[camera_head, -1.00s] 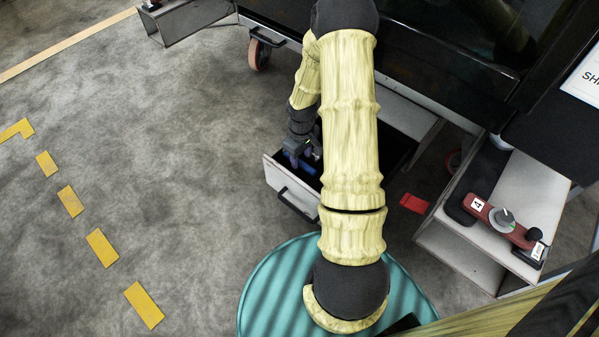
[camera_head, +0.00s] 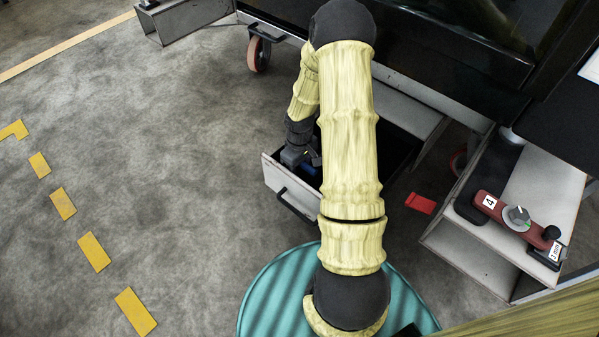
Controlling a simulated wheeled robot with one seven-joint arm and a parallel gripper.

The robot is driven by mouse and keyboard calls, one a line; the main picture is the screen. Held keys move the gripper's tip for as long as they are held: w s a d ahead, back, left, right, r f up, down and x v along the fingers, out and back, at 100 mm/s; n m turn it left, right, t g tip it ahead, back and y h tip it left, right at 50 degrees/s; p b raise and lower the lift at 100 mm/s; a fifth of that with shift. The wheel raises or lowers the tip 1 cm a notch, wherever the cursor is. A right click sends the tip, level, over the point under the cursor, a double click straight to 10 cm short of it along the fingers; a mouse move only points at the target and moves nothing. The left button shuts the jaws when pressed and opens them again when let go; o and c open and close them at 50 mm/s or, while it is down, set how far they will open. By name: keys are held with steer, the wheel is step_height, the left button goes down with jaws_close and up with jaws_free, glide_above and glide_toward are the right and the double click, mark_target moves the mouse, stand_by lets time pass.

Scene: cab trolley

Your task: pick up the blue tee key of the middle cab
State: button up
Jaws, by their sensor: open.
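An open drawer (camera_head: 272,174) with a pale front and a dark handle stands out from under the black cab, partly hidden behind my arm. My gripper (camera_head: 303,163) reaches down at the drawer's left end, just inside its front wall. Its fingers are small and partly hidden. A bit of blue (camera_head: 308,170) shows in the drawer close by the fingers, probably the blue tee key; its shape is mostly hidden, and I cannot tell whether the fingers touch it.
A red tool with a grey knob (camera_head: 517,214) lies on a pale step (camera_head: 540,190) at right. A red piece (camera_head: 420,204) lies left of the step. A caster wheel (camera_head: 257,54) stands behind the drawer. The grey floor at left is clear, with yellow dashes.

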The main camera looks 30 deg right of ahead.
steer(key=shift+c, duration=0.2)
jaws_close()
steer(key=shift+r, duration=0.1)
step_height(320, 180, up, 10)
steer(key=p, duration=0.7)
stand_by(0.5)
